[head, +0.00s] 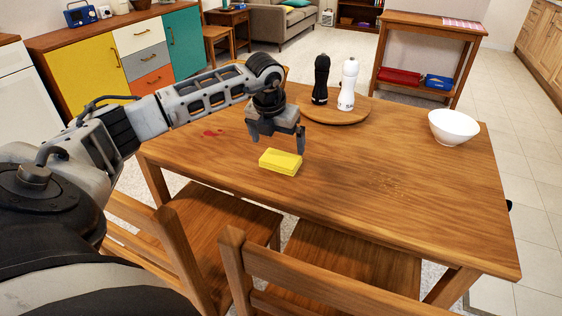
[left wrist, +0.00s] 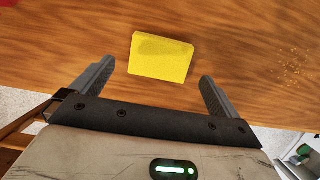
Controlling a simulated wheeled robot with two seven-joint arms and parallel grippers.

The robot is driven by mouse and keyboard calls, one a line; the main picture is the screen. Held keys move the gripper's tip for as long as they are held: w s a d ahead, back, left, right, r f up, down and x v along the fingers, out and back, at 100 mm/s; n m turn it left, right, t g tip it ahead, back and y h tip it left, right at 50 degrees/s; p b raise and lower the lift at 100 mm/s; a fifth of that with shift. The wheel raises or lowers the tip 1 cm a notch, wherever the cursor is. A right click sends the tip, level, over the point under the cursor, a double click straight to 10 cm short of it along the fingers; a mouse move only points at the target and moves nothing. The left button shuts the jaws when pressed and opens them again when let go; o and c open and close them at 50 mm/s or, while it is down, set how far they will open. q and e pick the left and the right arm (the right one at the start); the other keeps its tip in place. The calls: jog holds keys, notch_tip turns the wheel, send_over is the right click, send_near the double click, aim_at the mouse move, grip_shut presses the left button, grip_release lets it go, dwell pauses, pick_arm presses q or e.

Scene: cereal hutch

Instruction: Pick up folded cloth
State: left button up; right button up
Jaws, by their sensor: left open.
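The folded cloth (head: 281,162) is a flat yellow block lying on the wooden table (head: 345,195) near its front edge. It also shows in the left wrist view (left wrist: 161,58), ahead of and between the two fingers. My left gripper (head: 277,147) is open and empty, above the cloth and pointing down, with its fingers apart. In the left wrist view the left gripper's fingers (left wrist: 158,86) stand on either side of the cloth's near edge, not touching it. My right gripper is not in view.
A round wooden board (head: 330,110) holds a black mill (head: 321,80) and a white mill (head: 347,85) behind the gripper. A white bowl (head: 454,127) stands at the right. A red stain (head: 211,133) and crumbs (head: 390,184) mark the tabletop. Chairs (head: 320,275) stand along the front.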

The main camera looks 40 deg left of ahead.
aim_at(281, 158)
pick_arm(q)
jog(key=x, duration=0.5)
jog(key=shift+d+f, duration=0.15)
jog(key=shift+f, duration=0.25)
jog(key=c, duration=0.7)
